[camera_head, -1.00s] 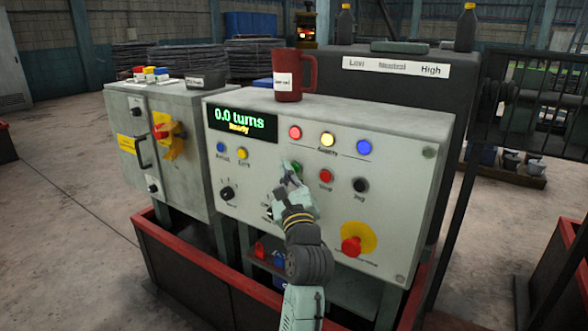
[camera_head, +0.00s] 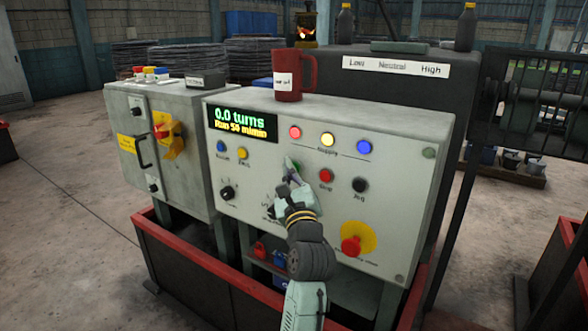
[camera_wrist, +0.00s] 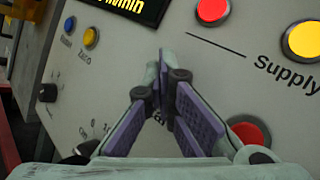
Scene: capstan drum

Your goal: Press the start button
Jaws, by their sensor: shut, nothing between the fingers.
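The grey control panel (camera_head: 400,200) carries a display (camera_head: 242,121) that reads "0.0 turns" and a second line like "Run 50 m/min". My gripper (camera_head: 289,163) is shut and empty, its fingertips at the panel face left of the red stop button (camera_head: 326,175). The green start button is almost wholly hidden behind the fingertips in the head view, and I cannot see it in the wrist view. In the wrist view my gripper (camera_wrist: 161,62) also shows shut, its tips against or very near the panel. I cannot tell whether they still touch the button.
A black jog button (camera_head: 359,185) and a red emergency stop (camera_head: 351,246) on yellow sit to the right. Red, yellow and blue supply lamps are above. A dark red mug (camera_head: 291,78) stands on the panel top. A red-rimmed trough (camera_head: 150,222) runs below.

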